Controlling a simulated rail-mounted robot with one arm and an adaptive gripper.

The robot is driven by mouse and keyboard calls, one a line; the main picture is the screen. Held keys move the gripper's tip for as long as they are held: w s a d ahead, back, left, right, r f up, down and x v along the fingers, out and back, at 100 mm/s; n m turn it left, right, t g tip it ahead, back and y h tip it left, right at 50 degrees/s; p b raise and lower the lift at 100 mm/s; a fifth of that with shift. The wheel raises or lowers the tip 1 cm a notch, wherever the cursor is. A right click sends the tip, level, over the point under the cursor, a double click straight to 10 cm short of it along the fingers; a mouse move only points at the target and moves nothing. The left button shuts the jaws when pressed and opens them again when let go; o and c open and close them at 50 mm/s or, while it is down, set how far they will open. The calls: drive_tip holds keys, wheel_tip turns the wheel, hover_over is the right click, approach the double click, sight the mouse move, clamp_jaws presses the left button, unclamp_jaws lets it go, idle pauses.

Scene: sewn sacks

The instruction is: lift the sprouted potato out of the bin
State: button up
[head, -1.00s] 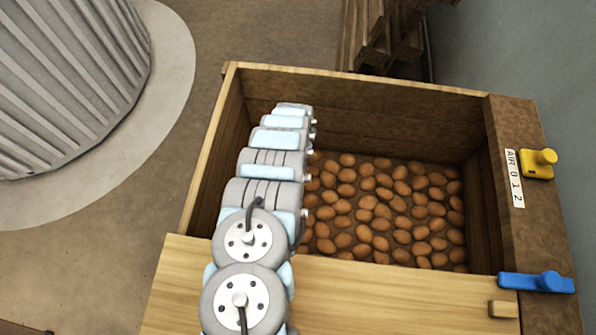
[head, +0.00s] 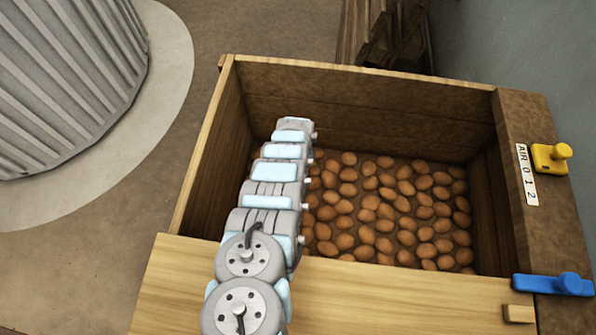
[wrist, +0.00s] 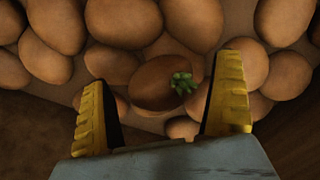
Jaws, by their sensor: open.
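The sprouted potato (wrist: 155,85) is in the wrist view, a darker brown potato with a small green sprout on its right end. It lies among other potatoes. My gripper (wrist: 163,100) is open in the wrist view. Its two yellow-and-black fingers stand on either side of the sprouted potato in the picture, and nothing is held between them. Contact between fingers and potato cannot be made out. In the head view my arm reaches down into the wooden bin (head: 360,83) and hides the gripper and the sprouted potato.
Many plain potatoes (head: 390,213) cover the bin floor, and some lie close around the fingers. Wooden walls surround them. A yellow knob (head: 551,156) and a blue lever (head: 553,284) sit on the right edge. A ribbed grey container (head: 70,80) stands at left.

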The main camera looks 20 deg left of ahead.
drive_tip(key=c, duration=1.3)
drive_tip(key=shift+r, duration=0.1)
